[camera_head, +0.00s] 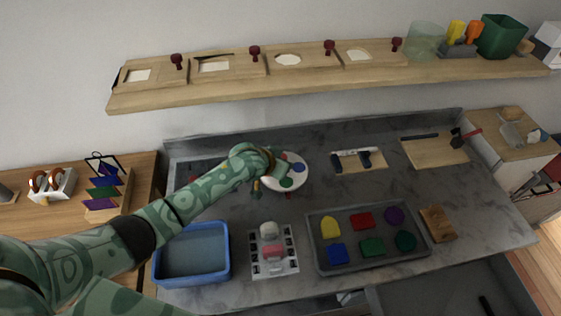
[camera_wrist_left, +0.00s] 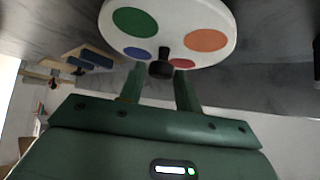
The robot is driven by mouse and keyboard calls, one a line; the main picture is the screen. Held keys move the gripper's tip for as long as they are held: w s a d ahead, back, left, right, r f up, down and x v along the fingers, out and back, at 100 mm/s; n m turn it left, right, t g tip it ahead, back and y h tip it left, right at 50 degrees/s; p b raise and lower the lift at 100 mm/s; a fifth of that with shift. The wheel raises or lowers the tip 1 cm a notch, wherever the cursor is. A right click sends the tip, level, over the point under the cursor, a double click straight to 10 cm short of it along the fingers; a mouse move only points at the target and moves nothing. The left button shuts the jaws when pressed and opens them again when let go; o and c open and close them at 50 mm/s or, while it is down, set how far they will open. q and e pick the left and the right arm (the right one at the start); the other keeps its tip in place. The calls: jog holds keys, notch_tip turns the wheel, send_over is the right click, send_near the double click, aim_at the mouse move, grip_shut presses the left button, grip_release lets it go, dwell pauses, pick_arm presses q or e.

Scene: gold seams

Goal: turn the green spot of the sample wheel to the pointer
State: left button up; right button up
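The sample wheel (camera_head: 298,182) is a white disc with coloured spots on the grey worktop. Its green spot (camera_head: 286,182) is on the near side in the head view; a blue spot lies to the right. In the left wrist view the wheel (camera_wrist_left: 172,18) shows green (camera_wrist_left: 135,22), orange, blue and red spots and a dark central knob (camera_wrist_left: 160,69). My left gripper (camera_wrist_left: 160,78) is open, its fingers apart with the knob between their tips; contact cannot be told. A small red piece (camera_head: 288,195) shows at the wheel's near edge; I cannot tell whether it is the pointer.
A blue basin (camera_head: 226,262), a white card with blocks (camera_head: 285,264) and a grey tray (camera_head: 318,262) of coloured shapes stand nearer. Two wooden boards with tools lie to the right. A wooden shelf (camera_head: 230,88) runs along the wall above.

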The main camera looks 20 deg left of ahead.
pick_arm(q)
jog(key=shift+o, duration=0.8)
jog(key=shift+s+r+p, duration=0.2)
jog(key=shift+r+p, duration=0.1)
jog(key=p+v, duration=0.6)
jog(key=v, duration=0.9)
jog(key=shift+s+a+p, duration=0.2)
jog(key=shift+s+p, duration=0.1)
jog(key=shift+p, duration=0.05)
